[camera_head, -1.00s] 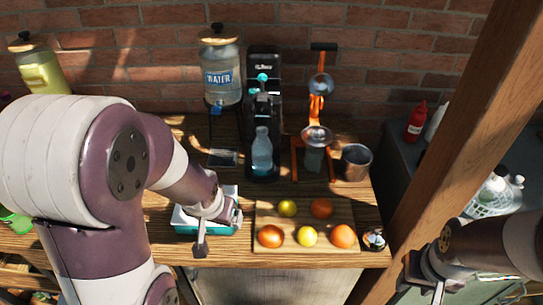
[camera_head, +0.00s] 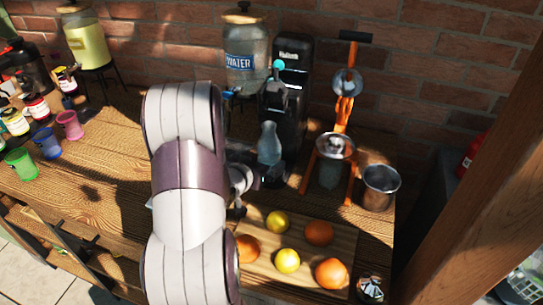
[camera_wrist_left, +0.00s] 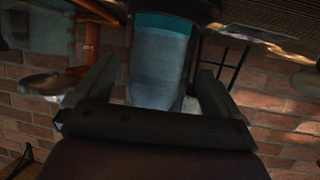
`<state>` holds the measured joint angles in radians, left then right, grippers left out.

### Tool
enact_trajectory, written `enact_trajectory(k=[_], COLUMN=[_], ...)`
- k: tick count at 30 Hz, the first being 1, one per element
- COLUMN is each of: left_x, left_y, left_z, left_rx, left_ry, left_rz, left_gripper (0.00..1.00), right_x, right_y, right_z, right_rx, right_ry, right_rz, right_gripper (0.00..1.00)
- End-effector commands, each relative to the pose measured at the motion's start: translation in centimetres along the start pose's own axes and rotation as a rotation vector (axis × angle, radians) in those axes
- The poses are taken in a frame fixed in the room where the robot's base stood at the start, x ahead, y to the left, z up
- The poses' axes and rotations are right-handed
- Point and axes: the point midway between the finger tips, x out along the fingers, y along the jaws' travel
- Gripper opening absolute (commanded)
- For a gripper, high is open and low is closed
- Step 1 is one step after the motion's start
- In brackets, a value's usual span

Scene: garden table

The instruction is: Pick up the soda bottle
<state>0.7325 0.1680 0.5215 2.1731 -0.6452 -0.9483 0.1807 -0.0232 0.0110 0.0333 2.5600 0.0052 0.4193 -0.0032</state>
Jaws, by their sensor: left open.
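The soda bottle (camera_head: 269,145), clear and bluish, stands upright on the base of the black soda machine (camera_head: 292,80). My left gripper (camera_head: 247,180) is just left of the bottle's lower part in the head view, partly hidden by my own arm. In the left wrist view, which looks upside down, the translucent bottle (camera_wrist_left: 158,62) lies between the two open fingers of my left gripper (camera_wrist_left: 155,92). Gaps show beside it, so the fingers are not closed on it. My right gripper is out of view.
The orange juicer (camera_head: 343,110) and a metal cup (camera_head: 381,184) stand to the right. The water dispenser (camera_head: 245,62) is behind to the left. A cutting board (camera_head: 340,245) with several fruits lies in front. Coloured cups (camera_head: 70,125) stand far left.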

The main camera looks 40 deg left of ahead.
Motion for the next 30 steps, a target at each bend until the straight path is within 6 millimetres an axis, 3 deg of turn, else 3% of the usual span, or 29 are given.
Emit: enact_trajectory(k=[6, 14, 17, 21, 23, 30], left_x=[3.8, 4.5, 4.5, 4.5, 4.5, 4.4], left_y=[0.5, 0.4, 0.4, 0.4, 0.4, 0.4], left_z=[-0.3, -0.3, -0.3, -0.3, -0.4, -0.5], left_rx=[0.0, 0.0, 0.0, 0.0, 0.001, 0.001], left_ry=[-0.003, -0.001, -0.001, -0.001, 0.002, 0.001], left_rz=[0.001, -0.002, -0.002, -0.001, -0.002, -0.001], left_gripper=[0.98, 0.98, 0.72, 0.26, 0.14, 0.14], right_x=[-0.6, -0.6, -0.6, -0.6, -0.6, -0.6], right_y=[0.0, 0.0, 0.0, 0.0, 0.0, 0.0], right_z=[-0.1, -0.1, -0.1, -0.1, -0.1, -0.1], right_rx=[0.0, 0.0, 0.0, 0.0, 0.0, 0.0], right_ry=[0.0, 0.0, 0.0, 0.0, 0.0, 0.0], right_rz=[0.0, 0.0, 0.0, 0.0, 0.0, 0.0], right_gripper=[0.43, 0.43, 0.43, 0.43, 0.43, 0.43])
